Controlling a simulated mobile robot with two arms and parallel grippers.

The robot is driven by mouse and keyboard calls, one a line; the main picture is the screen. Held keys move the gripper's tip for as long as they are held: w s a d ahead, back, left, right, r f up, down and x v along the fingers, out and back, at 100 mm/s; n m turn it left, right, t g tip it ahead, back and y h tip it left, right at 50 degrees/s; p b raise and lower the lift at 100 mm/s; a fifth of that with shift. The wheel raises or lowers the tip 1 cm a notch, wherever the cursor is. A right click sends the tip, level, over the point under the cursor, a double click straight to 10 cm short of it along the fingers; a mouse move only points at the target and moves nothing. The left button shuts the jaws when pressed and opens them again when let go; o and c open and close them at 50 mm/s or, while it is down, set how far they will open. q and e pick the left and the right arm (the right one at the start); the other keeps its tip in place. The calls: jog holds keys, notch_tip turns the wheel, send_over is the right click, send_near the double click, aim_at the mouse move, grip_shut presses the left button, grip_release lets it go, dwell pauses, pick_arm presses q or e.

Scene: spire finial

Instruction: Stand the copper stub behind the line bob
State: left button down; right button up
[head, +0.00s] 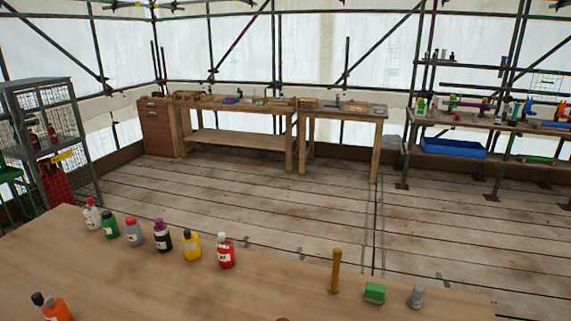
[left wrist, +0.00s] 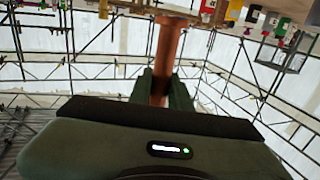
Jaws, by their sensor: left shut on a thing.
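The copper stub (left wrist: 167,48) shows in the left wrist view as a copper-coloured rod with a wider flat end at the top of the picture. My left gripper (left wrist: 160,88) is shut on it, with a dark finger on each side of the rod. In the head view my left gripper is out of sight, and only a small reddish edge (head: 283,319) shows at the bottom border; I cannot tell what it is. No thing is clearly recognisable as the line bob; a small grey rounded piece (head: 416,296) stands at the right of the near table. My right gripper is not in view.
On the near table (head: 140,283) stand a brass-coloured rod (head: 335,270), a green block (head: 375,292), a row of several bottles (head: 163,238) along the far edge and an orange bottle (head: 52,308) at the left. The table's middle is clear. Workbenches (head: 240,140) stand far behind.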

pick_arm(q)
jog(key=s+a+r, duration=0.1)
jog(key=s+a, duration=0.2)
jog(key=a, duration=0.6)
jog(key=s+a+r+h, duration=0.1)
jog(key=s+a, duration=0.2)
jog(key=a, duration=0.7)
jog(key=shift+r+m, duration=0.15)
jog(key=shift+m, duration=0.15)
jog(key=shift+a, duration=0.1)
